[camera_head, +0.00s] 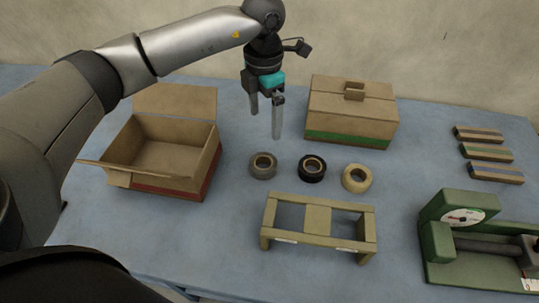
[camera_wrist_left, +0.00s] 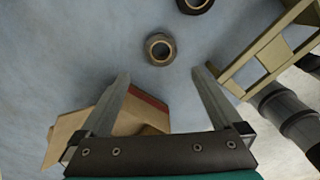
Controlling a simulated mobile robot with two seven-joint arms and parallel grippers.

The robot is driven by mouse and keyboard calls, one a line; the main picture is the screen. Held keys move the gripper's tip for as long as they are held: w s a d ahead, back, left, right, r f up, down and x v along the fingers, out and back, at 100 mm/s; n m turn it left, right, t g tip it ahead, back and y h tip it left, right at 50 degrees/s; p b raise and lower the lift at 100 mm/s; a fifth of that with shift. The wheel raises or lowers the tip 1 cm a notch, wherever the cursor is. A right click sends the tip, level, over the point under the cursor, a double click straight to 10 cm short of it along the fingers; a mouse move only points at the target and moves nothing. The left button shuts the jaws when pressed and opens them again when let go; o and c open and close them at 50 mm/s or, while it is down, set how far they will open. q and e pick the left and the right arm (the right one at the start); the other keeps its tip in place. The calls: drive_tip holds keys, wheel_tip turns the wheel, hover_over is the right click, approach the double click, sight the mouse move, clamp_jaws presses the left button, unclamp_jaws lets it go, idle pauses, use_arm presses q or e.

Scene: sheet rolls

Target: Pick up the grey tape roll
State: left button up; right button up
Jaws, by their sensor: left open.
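The grey tape roll (camera_head: 263,166) lies flat on the blue table, right of the open box. It is the leftmost of three rolls in a row. My left gripper (camera_head: 266,122) is open and empty, pointing down above the table behind the grey roll. In the left wrist view the grey roll (camera_wrist_left: 160,49) lies beyond the two fingertips (camera_wrist_left: 166,74), about midway between them, with nothing held. A black roll (camera_head: 312,168) lies just to its right and a cream roll (camera_head: 357,178) farther right. My right gripper is not seen.
An open cardboard box (camera_head: 206,171) stands left of the rolls. A closed carton (camera_head: 350,112) stands behind them. A wooden frame (camera_head: 318,222) stands in front. A green machine (camera_head: 440,240) is at right, with several striped bars (camera_head: 486,152) behind it.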

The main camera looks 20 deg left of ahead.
use_arm(q)
approach(263, 162)
drive_tip(key=shift+d+b, duration=0.3)
drive_tip(key=shift+b, duration=0.1)
wheel_tip(263, 162, down, 3)
drive_tip(key=shift+r, duration=0.15)
drive_tip(key=shift+f, duration=0.7)
drive_tip(key=f, duration=0.2)
drive_tip(key=f+b, duration=0.1)
drive_tip(key=f, duration=0.2)
drive_tip(key=shift+a, duration=0.2)
drive_tip(key=shift+r, duration=0.15)
drive_tip(key=c, duration=1.1)
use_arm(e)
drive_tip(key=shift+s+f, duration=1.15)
use_arm(q)
drive_tip(key=shift+r, duration=0.1)
